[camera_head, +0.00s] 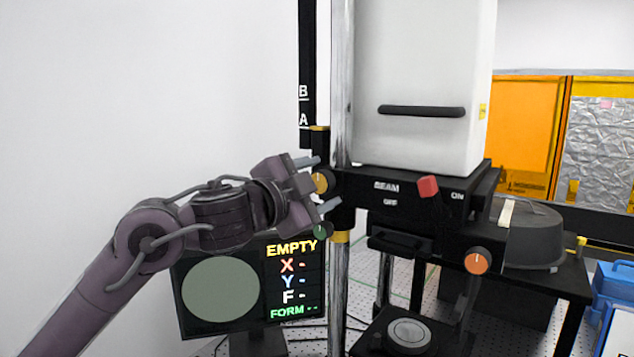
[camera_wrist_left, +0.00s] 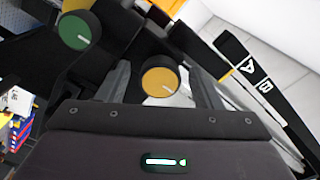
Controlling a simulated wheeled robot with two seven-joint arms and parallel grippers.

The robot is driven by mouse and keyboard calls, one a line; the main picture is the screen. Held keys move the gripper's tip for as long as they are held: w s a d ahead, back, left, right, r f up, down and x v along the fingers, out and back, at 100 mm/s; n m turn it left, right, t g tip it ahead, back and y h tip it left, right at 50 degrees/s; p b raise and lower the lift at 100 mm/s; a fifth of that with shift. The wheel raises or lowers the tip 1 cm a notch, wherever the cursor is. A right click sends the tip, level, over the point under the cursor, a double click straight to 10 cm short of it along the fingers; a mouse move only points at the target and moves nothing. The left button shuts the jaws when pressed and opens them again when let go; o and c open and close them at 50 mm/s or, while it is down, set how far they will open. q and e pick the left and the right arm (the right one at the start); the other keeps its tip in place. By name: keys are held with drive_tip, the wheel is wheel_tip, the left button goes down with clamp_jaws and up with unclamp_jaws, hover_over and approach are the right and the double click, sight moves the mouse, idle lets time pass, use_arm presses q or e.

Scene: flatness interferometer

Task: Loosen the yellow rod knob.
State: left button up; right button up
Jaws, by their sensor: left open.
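The yellow rod knob (camera_head: 320,181) is a round knob with a white pointer line, on the black clamp at the chrome column. My left gripper (camera_head: 324,183) is open, its two fingers above and below the knob in the head view. In the left wrist view the yellow knob (camera_wrist_left: 160,77) sits between the two spread fingers (camera_wrist_left: 160,88), with a gap on each side. I cannot tell how deep the fingers reach along it. My right gripper is not in view.
A green knob (camera_head: 322,230) sits just below, close to the lower finger; it also shows in the left wrist view (camera_wrist_left: 76,31). A screen (camera_head: 222,290) reading EMPTY stands below my arm. A red switch (camera_head: 428,187) and an orange knob (camera_head: 477,261) are to the right.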

use_arm(q)
drive_tip(key=c, duration=1)
drive_tip(key=shift+m, duration=0.3)
drive_tip(key=shift+b, duration=0.35)
drive_tip(key=shift+f+m+b, duration=0.1)
drive_tip(key=shift+m+b, duration=0.6)
drive_tip(key=shift+m, duration=0.5)
drive_tip(key=shift+m+b, duration=3.55)
drive_tip(key=shift+m, duration=3.65)
